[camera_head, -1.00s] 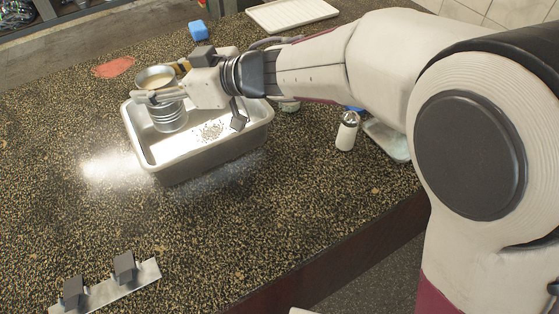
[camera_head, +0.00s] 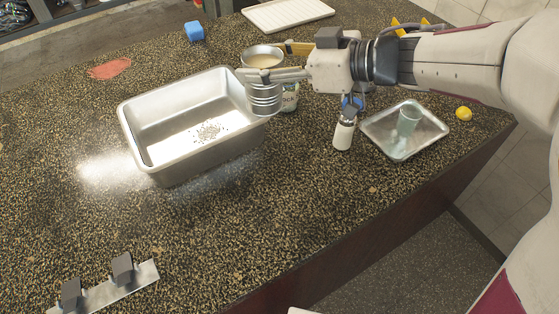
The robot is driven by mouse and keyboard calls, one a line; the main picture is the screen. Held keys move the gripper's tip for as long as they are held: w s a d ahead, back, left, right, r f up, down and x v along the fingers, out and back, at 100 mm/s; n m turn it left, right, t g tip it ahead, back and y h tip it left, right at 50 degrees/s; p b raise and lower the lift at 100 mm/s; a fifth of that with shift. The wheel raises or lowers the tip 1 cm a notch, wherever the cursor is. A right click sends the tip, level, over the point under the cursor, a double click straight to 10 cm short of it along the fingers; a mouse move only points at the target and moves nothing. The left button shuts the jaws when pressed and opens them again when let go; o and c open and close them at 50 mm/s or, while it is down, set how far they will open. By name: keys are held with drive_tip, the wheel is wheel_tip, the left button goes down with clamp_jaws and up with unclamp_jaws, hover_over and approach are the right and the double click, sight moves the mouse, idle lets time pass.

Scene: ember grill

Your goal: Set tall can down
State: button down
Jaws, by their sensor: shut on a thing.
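The tall can (camera_head: 264,98) is a ribbed silver metal can, open at the top, with beige contents showing. My gripper (camera_head: 258,74) is shut around its upper part from the right and holds it upright. The can overlaps the right end of the metal pan (camera_head: 190,163) in the picture; I cannot tell its exact height above the counter. A labelled can (camera_head: 291,97) stands just behind and to the right, partly hidden by the held can and my gripper.
A pile of small grains (camera_head: 207,132) lies in the pan. A blue block (camera_head: 194,31) is at the back.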

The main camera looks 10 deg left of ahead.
drive_tip(key=d, duration=0.3)
drive_tip(key=shift+r, duration=0.15)
idle(0.3)
wheel_tip(320, 180, down, 14)
idle(0.6)
idle(0.4)
drive_tip(key=shift+f, duration=2)
drive_tip(key=shift+f, duration=0.15)
drive_tip(key=c, duration=1)
unclamp_jaws()
